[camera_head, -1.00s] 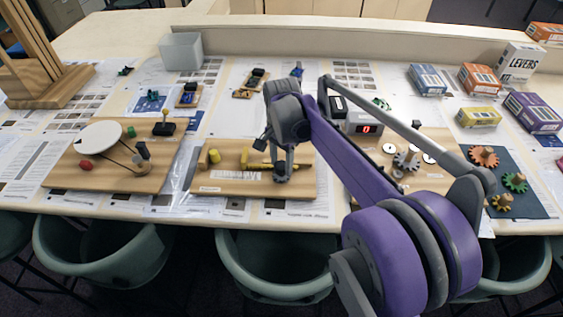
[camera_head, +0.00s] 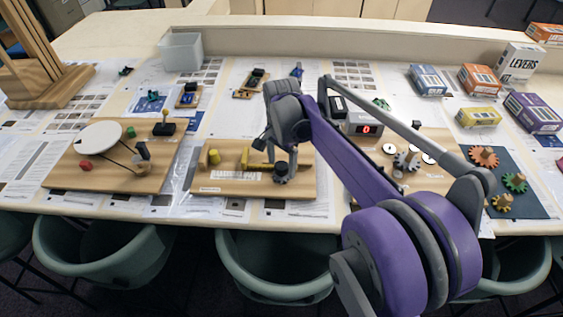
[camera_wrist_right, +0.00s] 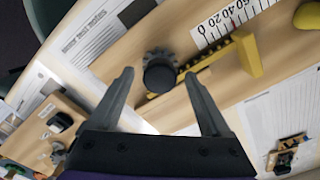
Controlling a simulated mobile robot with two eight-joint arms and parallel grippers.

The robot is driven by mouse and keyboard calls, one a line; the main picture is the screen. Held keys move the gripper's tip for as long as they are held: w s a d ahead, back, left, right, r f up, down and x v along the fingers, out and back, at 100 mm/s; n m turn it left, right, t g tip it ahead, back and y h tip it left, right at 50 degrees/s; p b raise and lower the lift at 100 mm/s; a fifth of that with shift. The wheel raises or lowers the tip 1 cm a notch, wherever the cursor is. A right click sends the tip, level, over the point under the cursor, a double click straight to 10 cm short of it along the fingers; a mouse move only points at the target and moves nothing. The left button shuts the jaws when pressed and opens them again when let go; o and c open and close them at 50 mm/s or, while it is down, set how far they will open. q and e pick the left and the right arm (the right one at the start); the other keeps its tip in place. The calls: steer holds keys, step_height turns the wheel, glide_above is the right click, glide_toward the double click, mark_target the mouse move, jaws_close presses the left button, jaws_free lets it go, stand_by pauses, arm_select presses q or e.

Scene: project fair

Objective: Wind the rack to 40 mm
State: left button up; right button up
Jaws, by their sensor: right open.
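The rack board (camera_head: 225,182) is a wooden board in the middle of the table. It carries a yellow rack (camera_head: 256,161), a white printed scale and a dark gear with a black knob (camera_head: 281,169). In the right wrist view the knob (camera_wrist_right: 159,75) stands at the end of the yellow rack (camera_wrist_right: 215,66), beside the scale (camera_wrist_right: 226,27) with its 0, 20, 40 and 60 marks. I cannot read the exact setting. My right gripper (camera_wrist_right: 158,74) is open and empty, its fingers on either side of the knob in that view, apart from it. My left gripper is out of view.
A board with a white disc (camera_head: 100,136) lies to the left. A board with a red-digit counter (camera_head: 366,129) lies to the right, partly behind my right arm. Coloured boxes (camera_head: 478,117) and a blue mat with gears (camera_head: 530,200) are farther right. Chairs line the front edge.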

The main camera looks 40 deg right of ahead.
mark_target(281, 165)
step_height(281, 165, up, 11)
steer(key=shift+p, duration=0.3)
steer(key=shift+f, duration=0.1)
stand_by(0.4)
